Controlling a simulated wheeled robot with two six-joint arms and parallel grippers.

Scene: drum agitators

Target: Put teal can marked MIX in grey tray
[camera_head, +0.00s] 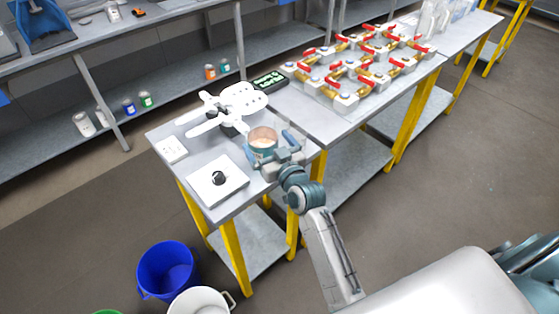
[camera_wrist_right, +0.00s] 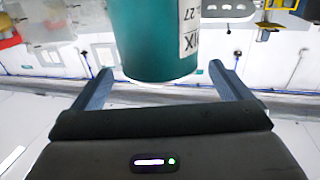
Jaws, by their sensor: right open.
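The teal can (camera_wrist_right: 158,38) shows in the right wrist view with a white label reading MIX and 27 on its right side. In the head view a round open-topped can (camera_head: 262,136) with a copper-brown inside stands at the right side of the near bench. My right gripper (camera_head: 271,148) is at this can, with its blue fingers apart. In the right wrist view its two fingers (camera_wrist_right: 160,80) are spread on either side of the can's lower end, with gaps beside it. I cannot pick out the grey tray for certain. My left gripper is not in view.
A white device with round plates (camera_head: 240,98) stands behind the can. A white square block with a black knob (camera_head: 217,181) lies at the front left. Red-handled valves (camera_head: 350,75) crowd the bench to the right. A blue bucket (camera_head: 167,268) stands on the floor.

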